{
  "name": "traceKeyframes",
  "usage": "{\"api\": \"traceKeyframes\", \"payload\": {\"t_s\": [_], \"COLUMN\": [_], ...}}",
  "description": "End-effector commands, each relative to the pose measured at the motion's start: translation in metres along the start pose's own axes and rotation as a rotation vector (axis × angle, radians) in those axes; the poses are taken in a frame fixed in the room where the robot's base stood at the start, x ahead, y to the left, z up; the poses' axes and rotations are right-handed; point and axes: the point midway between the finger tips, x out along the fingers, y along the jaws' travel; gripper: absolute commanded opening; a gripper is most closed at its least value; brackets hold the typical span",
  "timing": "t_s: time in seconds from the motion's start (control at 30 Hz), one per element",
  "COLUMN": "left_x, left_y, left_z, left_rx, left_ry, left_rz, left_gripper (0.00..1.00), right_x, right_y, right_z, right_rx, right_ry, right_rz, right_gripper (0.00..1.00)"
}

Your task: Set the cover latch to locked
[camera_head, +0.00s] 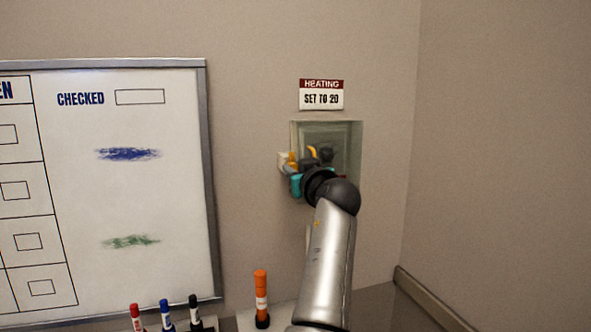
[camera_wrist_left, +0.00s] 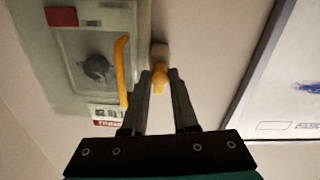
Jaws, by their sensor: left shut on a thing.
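A clear cover (camera_head: 345,135) encloses a thermostat box on the wall, below the heating sign. It also shows in the left wrist view (camera_wrist_left: 75,45), with a yellow handle (camera_wrist_left: 122,70) along one edge and a dark round knob (camera_wrist_left: 97,67) behind it. Beside the cover is the latch, a yellow lever (camera_wrist_left: 160,79) on a small beige block (camera_wrist_left: 161,52). My left gripper (camera_wrist_left: 160,74) is shut on the yellow lever, one finger on each side. In the head view my wrist hides much of the latch and the cover's lower part. My right gripper is not in view.
The heating sign (camera_head: 321,95) reads "SET TO 20". A framed whiteboard (camera_head: 180,190) hangs to the left. Below are several markers, including an orange one (camera_head: 261,295) standing upright. A side wall (camera_head: 500,150) closes off the right.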

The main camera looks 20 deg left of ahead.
Motion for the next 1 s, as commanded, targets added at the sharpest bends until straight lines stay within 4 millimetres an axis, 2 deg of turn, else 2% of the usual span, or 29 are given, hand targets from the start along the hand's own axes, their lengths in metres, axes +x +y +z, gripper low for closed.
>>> {"api": "traceKeyframes", "payload": {"t_s": [0.57,0.77,1.0], "left_x": [0.000,0.000,0.001], "left_y": [0.000,0.000,0.000], "left_z": [-0.001,-0.002,-0.003], "left_rx": [0.025,0.115,0.311], "left_ry": [0.001,0.002,0.002], "left_rz": [0.001,-0.001,0.000], "left_gripper": [0.00,0.00,0.00], "right_x": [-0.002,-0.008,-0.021], "right_y": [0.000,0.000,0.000], "right_z": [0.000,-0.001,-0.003], "right_rx": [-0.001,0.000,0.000], "right_ry": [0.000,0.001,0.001], "right_rz": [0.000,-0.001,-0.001], "right_gripper": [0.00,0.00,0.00]}}
